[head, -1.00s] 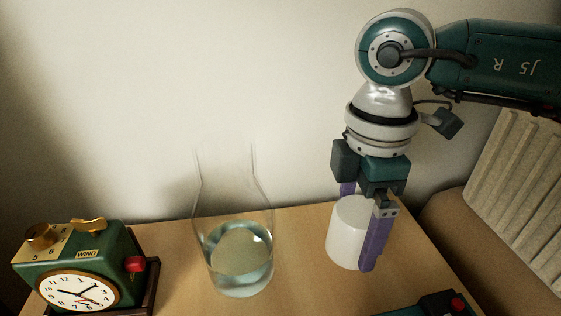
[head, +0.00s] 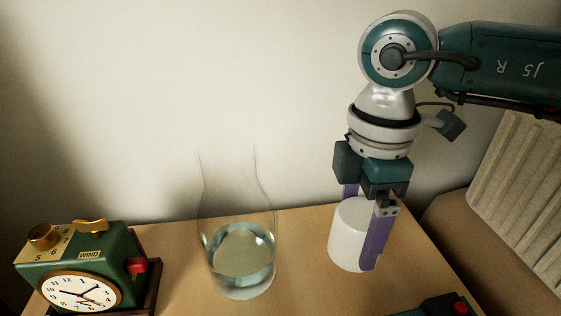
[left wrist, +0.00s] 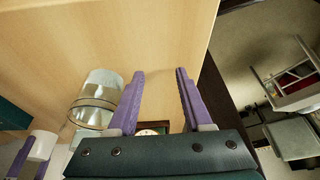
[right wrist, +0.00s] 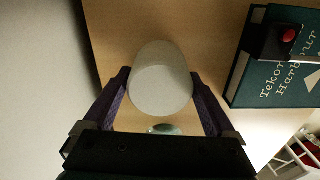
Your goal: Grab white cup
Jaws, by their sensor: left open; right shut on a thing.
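The white cup (head: 348,236) stands at the right side of the wooden table in the head view. My right gripper (head: 362,232) reaches down over it, with its purple fingers on either side, shut on the cup. In the right wrist view, the cup (right wrist: 161,80) sits between the two fingers (right wrist: 160,95). The cup also shows small at the lower left of the left wrist view (left wrist: 40,146). My left gripper (left wrist: 158,85) is open with nothing between its fingertips, and it is not in the head view.
A glass carafe with water (head: 240,262) stands left of the cup. A green clock (head: 85,275) stands at the far left. A dark green book (right wrist: 285,65) with a red-buttoned item on it lies near the cup. A wall is behind; a radiator (head: 525,190) is at right.

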